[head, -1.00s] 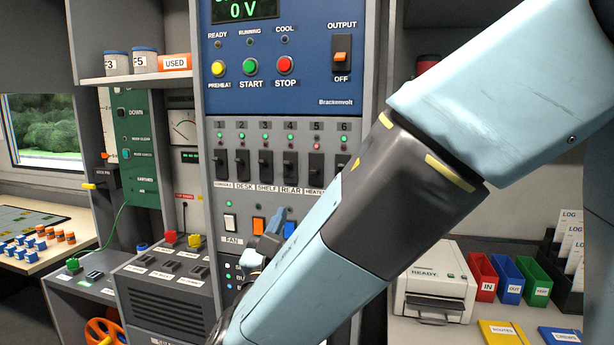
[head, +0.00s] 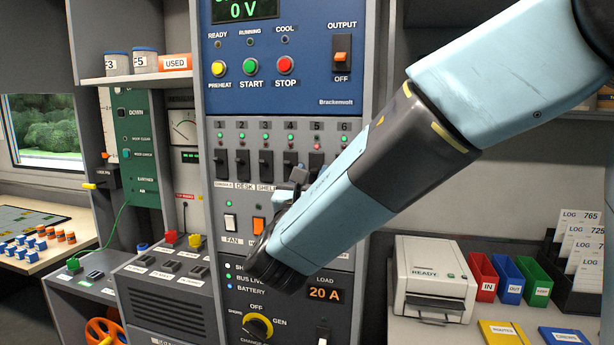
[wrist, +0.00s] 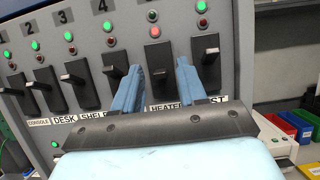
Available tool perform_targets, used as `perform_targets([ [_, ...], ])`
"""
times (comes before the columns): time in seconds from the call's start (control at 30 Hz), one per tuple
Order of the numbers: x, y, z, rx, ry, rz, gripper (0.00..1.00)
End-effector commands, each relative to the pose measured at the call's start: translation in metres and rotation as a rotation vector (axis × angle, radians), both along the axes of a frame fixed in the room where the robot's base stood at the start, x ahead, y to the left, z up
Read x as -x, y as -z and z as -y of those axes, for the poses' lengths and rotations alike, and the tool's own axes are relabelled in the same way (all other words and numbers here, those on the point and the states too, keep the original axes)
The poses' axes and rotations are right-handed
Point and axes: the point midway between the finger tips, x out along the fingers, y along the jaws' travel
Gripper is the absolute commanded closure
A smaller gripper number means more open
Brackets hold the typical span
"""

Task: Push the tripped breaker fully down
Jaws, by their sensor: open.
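Breaker 5, labelled HEATER, has a red light lit above it. In the head view its upper part (head: 316,160) shows, and my arm hides the rest. My gripper (wrist: 159,66) is open, with a finger on either side of breaker 5 in the picture. I cannot tell whether either finger touches it. In the head view my gripper (head: 296,182) is partly hidden by my own wrist, in front of the lower breaker row.
Breakers 3 (wrist: 75,75) and 4 (wrist: 115,67) stand left of my fingers, and breaker 6 (wrist: 206,52) stands close on the right. A blue panel (head: 285,75) with buttons is above the row. Fan switches and a rotary knob (head: 257,325) are below.

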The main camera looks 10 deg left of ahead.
Motion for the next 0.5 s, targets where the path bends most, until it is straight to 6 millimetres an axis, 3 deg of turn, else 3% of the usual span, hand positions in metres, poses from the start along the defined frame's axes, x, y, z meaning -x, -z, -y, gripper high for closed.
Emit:
perform_targets([
  [0.33, -0.0030, -0.0011, 0.0005, 0.000, 0.000, 0.000, 0.58],
  [0.5, -0.0029, -0.0011, 0.0007, 0.000, 0.001, 0.000, 0.75],
])
